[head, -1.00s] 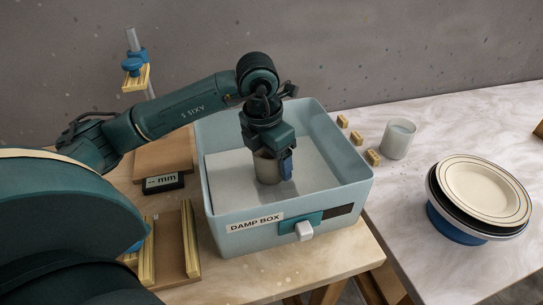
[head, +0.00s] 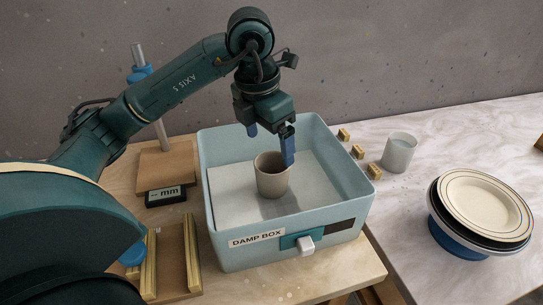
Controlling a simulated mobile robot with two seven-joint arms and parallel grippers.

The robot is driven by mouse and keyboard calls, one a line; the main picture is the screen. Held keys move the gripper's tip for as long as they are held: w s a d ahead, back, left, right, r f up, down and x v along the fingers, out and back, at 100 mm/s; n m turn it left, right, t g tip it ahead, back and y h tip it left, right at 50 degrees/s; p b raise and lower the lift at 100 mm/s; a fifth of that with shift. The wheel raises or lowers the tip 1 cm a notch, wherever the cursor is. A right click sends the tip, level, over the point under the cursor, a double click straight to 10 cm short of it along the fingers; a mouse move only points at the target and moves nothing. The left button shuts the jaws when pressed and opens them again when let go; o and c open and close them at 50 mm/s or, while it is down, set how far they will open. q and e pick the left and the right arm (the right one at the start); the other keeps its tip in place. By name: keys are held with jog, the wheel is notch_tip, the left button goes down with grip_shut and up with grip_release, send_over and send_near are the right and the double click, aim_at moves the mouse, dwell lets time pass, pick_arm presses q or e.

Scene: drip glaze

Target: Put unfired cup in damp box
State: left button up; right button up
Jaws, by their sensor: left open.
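The unfired cup (head: 271,180), grey-brown and upright, stands inside the damp box on its pale floor board. The damp box (head: 222,258) is a light blue open bin with a "DAMP BOX" label and a front latch. My left gripper (head: 270,148) is open just above the cup, its blue fingers apart. One finger is near the cup's right rim; I cannot tell if it touches. My right gripper is not in view.
Stacked plates (head: 485,207) sit on a blue stand at the right. A gauge reading "mm" (head: 166,196) and a wooden rail fixture (head: 172,262) are at the left. The marble table's front is clear.

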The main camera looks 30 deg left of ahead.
pick_arm(q)
jog(key=shift+s+r, duration=0.15)
jog(key=shift+r, duration=0.55)
jog(key=shift+s+r, duration=0.1)
jog(key=shift+r, duration=0.6)
